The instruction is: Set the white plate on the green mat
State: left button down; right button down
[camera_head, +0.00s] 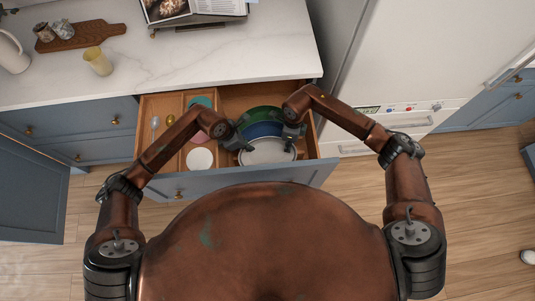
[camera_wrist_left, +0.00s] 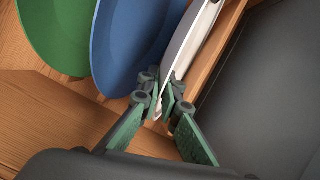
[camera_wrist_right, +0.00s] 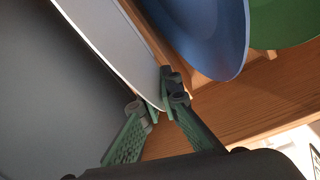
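The white plate (camera_head: 267,155) is at the front of the open drawer's right compartment, before a blue plate (camera_head: 263,130) and a green plate (camera_head: 262,113). My left gripper (camera_head: 243,146) is at its left rim; in the left wrist view the fingers (camera_wrist_left: 167,100) close on the edge of the white plate (camera_wrist_left: 192,42). My right gripper (camera_head: 289,144) is at its right rim; in the right wrist view the fingers (camera_wrist_right: 156,103) pinch the edge of the white plate (camera_wrist_right: 112,45). I see no green mat in these views.
The open drawer (camera_head: 240,181) has wooden dividers and small round dishes (camera_head: 199,159) on the left. The marble counter (camera_head: 190,55) above holds a wooden board (camera_head: 82,36), a yellowish cup (camera_head: 97,61) and an open book on a stand (camera_head: 195,8). Its middle is clear.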

jog(key=shift+w, duration=0.1)
dwell(0.6)
